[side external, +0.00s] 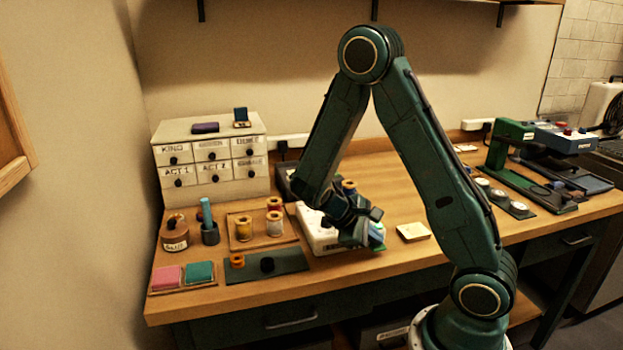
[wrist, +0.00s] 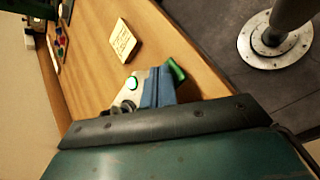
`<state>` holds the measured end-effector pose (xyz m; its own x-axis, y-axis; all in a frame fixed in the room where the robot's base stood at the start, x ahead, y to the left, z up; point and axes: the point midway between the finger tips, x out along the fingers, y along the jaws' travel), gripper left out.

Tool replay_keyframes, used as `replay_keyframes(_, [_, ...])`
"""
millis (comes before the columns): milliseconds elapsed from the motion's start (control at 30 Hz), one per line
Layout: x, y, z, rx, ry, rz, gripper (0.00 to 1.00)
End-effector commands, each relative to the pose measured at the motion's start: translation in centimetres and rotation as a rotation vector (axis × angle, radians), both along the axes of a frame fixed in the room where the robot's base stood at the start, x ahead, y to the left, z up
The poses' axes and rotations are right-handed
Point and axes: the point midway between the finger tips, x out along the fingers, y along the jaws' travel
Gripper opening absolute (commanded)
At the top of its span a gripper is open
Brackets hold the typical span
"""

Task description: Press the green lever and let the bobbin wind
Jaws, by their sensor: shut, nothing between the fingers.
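The white winder (side external: 312,225) stands on the bench, partly hidden behind my gripper. In the wrist view the green lever (wrist: 177,70) shows as a tab just beyond the fingertips.
A yellow note (side external: 413,232) lies right of the winder. Thread spools stand on a wooden tray (side external: 262,244) to its left, with a dark green mat (side external: 290,262) in front. A labelled drawer box (side external: 212,160) stands behind.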

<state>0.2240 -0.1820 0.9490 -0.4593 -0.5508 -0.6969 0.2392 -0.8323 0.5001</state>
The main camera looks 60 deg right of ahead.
Motion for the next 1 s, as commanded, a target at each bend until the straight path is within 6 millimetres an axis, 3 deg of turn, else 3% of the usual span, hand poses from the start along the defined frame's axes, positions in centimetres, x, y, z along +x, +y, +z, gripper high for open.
replay_keyframes(1000, [0.1, 0.0, 2.6, -0.001, -0.003, 0.0, 0.0])
